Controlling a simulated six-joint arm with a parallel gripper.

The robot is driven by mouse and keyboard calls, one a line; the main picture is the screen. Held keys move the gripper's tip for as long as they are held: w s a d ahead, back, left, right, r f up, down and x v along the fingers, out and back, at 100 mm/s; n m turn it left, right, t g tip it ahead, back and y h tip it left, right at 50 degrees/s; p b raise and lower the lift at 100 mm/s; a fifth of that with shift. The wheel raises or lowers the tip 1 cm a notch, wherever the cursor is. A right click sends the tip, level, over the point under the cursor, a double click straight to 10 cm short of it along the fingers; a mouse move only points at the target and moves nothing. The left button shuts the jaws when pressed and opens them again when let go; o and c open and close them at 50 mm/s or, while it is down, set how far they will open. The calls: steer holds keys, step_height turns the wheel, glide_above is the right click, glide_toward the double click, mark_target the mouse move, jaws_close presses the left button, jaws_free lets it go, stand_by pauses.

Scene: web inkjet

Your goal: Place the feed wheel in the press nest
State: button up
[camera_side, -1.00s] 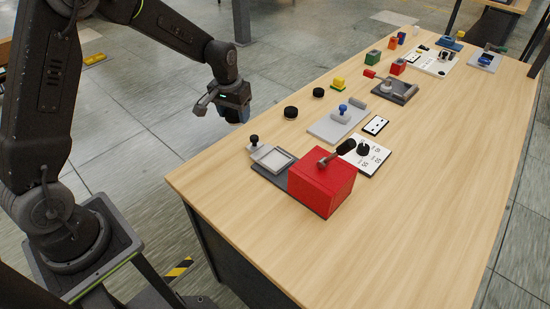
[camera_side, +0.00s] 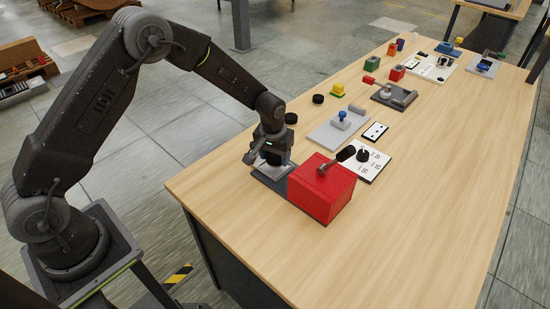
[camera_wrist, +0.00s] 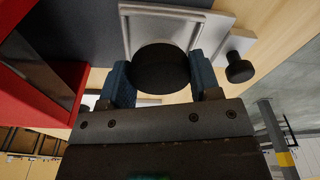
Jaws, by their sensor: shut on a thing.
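The feed wheel, a black round disc (camera_wrist: 160,68), is between the two blue fingers of my gripper (camera_wrist: 161,80) in the wrist view. My gripper is shut on it. The press nest, a light grey square tray with a raised rim (camera_wrist: 126,35), lies just beyond the wheel there, and the wheel overlaps its near part in the picture. In the side view my gripper (camera_side: 272,160) is low over the nest (camera_side: 268,174), hiding most of it. I cannot tell whether the wheel touches the nest.
The red press block (camera_side: 322,188) with a dark lever (camera_side: 337,159) stands right beside the nest. A black knob (camera_wrist: 240,68) sits by the nest. A grey plate with a blue knob (camera_side: 342,115) is further back. The front right table is clear.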

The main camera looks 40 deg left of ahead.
steer(key=shift+f, duration=0.7)
steer(key=shift+f, duration=0.1)
steer(key=o, duration=1)
